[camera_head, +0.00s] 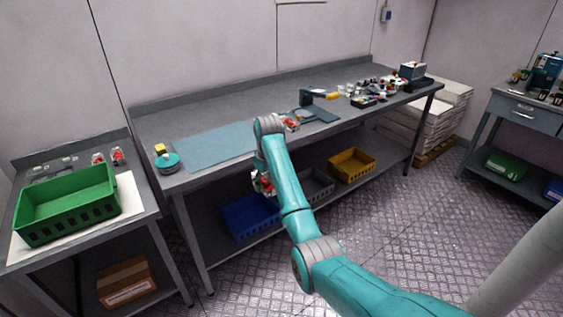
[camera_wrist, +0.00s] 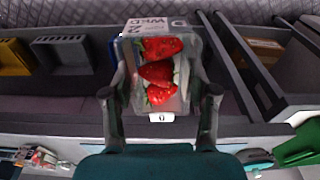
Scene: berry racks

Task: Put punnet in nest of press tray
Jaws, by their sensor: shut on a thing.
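My gripper (camera_wrist: 160,62) is shut on a clear punnet (camera_wrist: 158,98) of red strawberries with a printed label at its top edge. In the head view my gripper (camera_head: 264,184) and the punnet are small and partly hidden by my arm, in front of the long bench's near edge. A dark flat plate (camera_head: 323,114) lies on the bench beside a black device with a yellow handle (camera_head: 325,96). This may be the press tray, but I cannot make out its nest. Another item with red in it (camera_head: 291,124) stands near it, partly behind my arm.
A blue-grey mat (camera_head: 214,148) and a teal round device (camera_head: 168,163) are on the long bench (camera_head: 240,101). Blue (camera_head: 249,216) and yellow (camera_head: 351,165) crates sit on its lower shelf. A green crate (camera_head: 66,212) stands on the left table. Many small items crowd the bench's right end.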

